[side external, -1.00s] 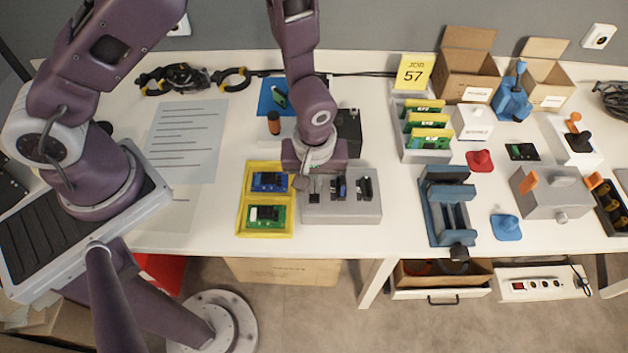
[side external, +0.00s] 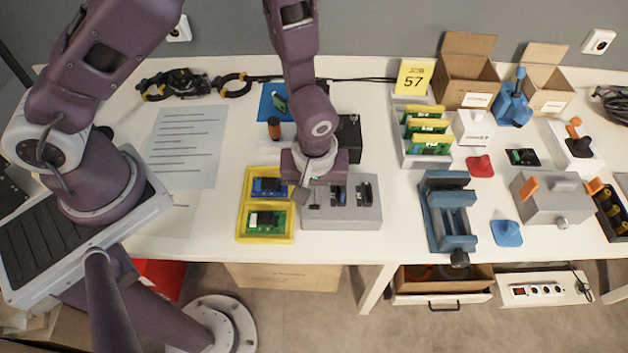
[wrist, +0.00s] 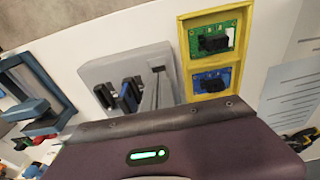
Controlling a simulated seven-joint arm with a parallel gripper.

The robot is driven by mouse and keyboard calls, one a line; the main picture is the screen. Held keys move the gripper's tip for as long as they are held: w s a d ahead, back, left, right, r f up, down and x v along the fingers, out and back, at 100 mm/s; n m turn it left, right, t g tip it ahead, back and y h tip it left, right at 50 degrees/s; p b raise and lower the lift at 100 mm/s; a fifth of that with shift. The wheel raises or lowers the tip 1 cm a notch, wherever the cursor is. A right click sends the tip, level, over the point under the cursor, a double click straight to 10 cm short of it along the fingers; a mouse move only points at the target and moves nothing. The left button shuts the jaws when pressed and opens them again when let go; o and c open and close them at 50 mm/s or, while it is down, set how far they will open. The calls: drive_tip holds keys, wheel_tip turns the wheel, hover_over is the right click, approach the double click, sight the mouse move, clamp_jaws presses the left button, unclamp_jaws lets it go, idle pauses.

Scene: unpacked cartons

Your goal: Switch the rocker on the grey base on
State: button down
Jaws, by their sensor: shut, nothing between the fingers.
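The grey base (side external: 341,215) stands at the middle front of the table, right of the yellow tray. My gripper (side external: 304,195) is shut and empty, pointing down over the base's left end beside the tray. In the wrist view the grey base (wrist: 105,68) lies beyond my gripper (wrist: 152,97). I cannot tell whether the fingertips touch the small part.
The yellow tray (side external: 243,218) with a blue and a green board is close on the left. A blue vise (side external: 436,212) stands to the right. A black box (side external: 349,135) is behind the base. A grey box (side external: 545,200) with an orange lever stands farther right.

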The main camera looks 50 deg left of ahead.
wheel_tip(320, 180, up, 13)
drive_tip(key=s+d, duration=0.1)
drive_tip(key=shift+s, duration=0.1)
drive_tip(key=shift+w+a+r, duration=0.1)
drive_tip(key=shift+w+a, duration=0.4)
drive_tip(key=shift+w, duration=0.05)
drive_tip(key=f, duration=0.9)
drive_tip(key=w+a+f, duration=0.1)
drive_tip(key=f, duration=0.4)
drive_tip(key=shift+w+a, duration=0.1)
